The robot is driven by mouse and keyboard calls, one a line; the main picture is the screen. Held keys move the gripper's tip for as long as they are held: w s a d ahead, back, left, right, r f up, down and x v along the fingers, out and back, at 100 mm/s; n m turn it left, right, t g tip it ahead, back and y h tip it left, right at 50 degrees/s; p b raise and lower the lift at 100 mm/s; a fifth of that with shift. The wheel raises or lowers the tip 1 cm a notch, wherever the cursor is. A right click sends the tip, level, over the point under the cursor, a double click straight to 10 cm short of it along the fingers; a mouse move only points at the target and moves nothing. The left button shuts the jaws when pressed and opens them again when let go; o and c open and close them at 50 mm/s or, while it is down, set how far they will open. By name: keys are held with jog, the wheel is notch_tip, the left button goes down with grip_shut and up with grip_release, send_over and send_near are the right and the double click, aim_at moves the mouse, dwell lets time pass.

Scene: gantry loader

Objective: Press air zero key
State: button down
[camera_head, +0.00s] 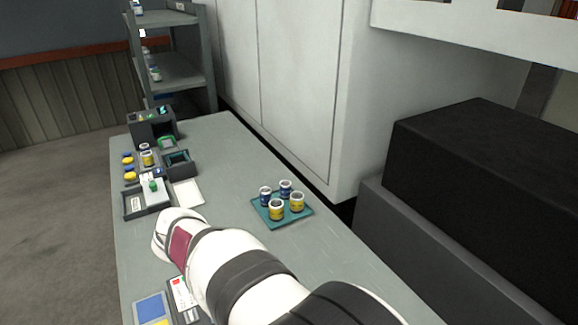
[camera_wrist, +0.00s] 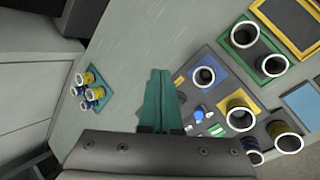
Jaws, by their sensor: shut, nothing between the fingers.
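My gripper (camera_wrist: 161,76) shows in the wrist view, its two teal fingers shut together with nothing between them. A grey panel (camera_wrist: 218,82) lies just right of the fingers, bearing round cups and a cluster of small blue, green and white keys (camera_wrist: 203,116). The fingertips appear apart from these keys, a little to their left. No label is legible, so I cannot tell which one is the air zero key. In the head view my white arm reaches over the table and my fingers are hidden.
A teal tray (camera_head: 282,219) with several blue and yellow jars stands on the grey table (camera_head: 235,150). Small devices and jars crowd the table's far left, including a dark box (camera_head: 152,126). A blue and yellow board (camera_head: 152,306) lies at the near left edge. White cabinets border the right.

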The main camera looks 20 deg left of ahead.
jog(key=a+f+n+t, duration=0.2)
jog(key=a+n, duration=0.2)
jog(key=a, duration=0.5)
jog(key=n+t+y, duration=0.2)
jog(key=n+y, duration=0.1)
jog(key=n, duration=0.2)
send_over(187, 319)
notch_tip(187, 319, down, 3)
jog(key=shift+f, duration=0.2)
jog(key=shift+f, duration=4.4)
jog(key=shift+f, duration=0.4)
